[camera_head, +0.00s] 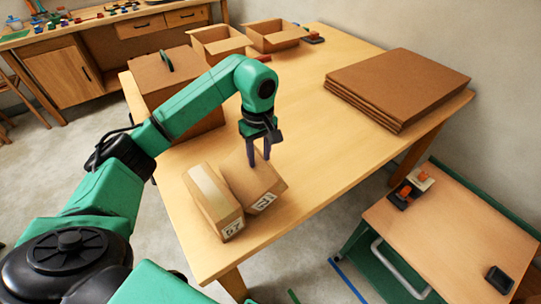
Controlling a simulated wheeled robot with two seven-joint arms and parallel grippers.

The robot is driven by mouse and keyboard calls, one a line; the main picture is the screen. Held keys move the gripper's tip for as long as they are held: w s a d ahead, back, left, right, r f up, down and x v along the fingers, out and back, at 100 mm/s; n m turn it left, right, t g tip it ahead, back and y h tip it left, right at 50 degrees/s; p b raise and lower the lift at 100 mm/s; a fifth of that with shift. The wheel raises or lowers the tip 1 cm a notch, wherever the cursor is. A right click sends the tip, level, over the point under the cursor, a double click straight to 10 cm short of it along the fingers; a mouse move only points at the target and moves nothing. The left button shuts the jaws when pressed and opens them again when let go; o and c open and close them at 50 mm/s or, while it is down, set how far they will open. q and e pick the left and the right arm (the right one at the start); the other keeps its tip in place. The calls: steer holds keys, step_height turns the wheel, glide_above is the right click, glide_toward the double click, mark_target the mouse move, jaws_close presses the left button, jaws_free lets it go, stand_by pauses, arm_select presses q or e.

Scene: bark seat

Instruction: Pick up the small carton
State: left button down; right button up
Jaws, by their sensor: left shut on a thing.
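Two small closed cartons stand side by side near the front edge of the wooden table (310,163). The left carton (212,203) has a pale tape strip along its top and a printed label on its front. The right carton (238,178) is turned at an angle, with a label low on its front face. My left gripper (259,164) points down over the right carton, its dark fingers shut on that carton's upper part. I cannot tell whether the carton is lifted off the table. My right gripper is not in view.
A large brown box (158,77) stands behind my left arm. Two open boxes (219,42) (275,35) are at the table's back. Flat cardboard sheets (400,82) are stacked at the right. A lower cart (455,240) stands front right. The table's middle is clear.

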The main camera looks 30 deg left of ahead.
arm_select(q)
steer(key=r, duration=0.5)
steer(key=shift+w+a, duration=0.3)
step_height(320, 180, up, 9)
steer(key=p, duration=0.2)
steer(key=shift+d+f+p, duration=0.15)
steer(key=shift+d+p, duration=0.15)
steer(key=shift+d, duration=0.05)
steer(key=shift+s, duration=0.1)
steer(key=shift+c, duration=1.6)
jaws_free()
